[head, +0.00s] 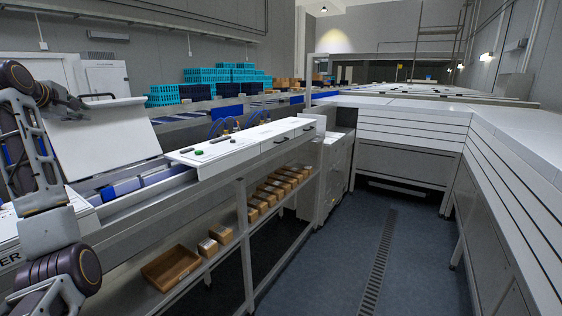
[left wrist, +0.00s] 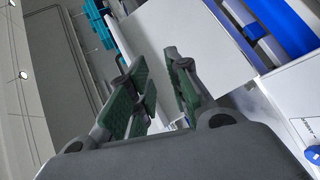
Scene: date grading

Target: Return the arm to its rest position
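My left arm comes in at the left edge of the head view, raised in front of the grading machine. My left gripper (head: 70,103) is small and dark there, in front of a tilted white panel (head: 105,138). In the left wrist view, the left gripper (left wrist: 157,62) has two fingers with green pads standing apart. Nothing is held between them. The white panel also shows beyond the fingers in that view (left wrist: 200,45). My right arm and gripper are in neither view.
A white machine top (head: 235,143) with controls runs along the left. Below it, a shelf holds several cardboard boxes and an open brown tray (head: 171,267). Teal crates (head: 207,75) are stacked behind. White counters (head: 420,107) stand at the right. The floor aisle (head: 425,262) is clear.

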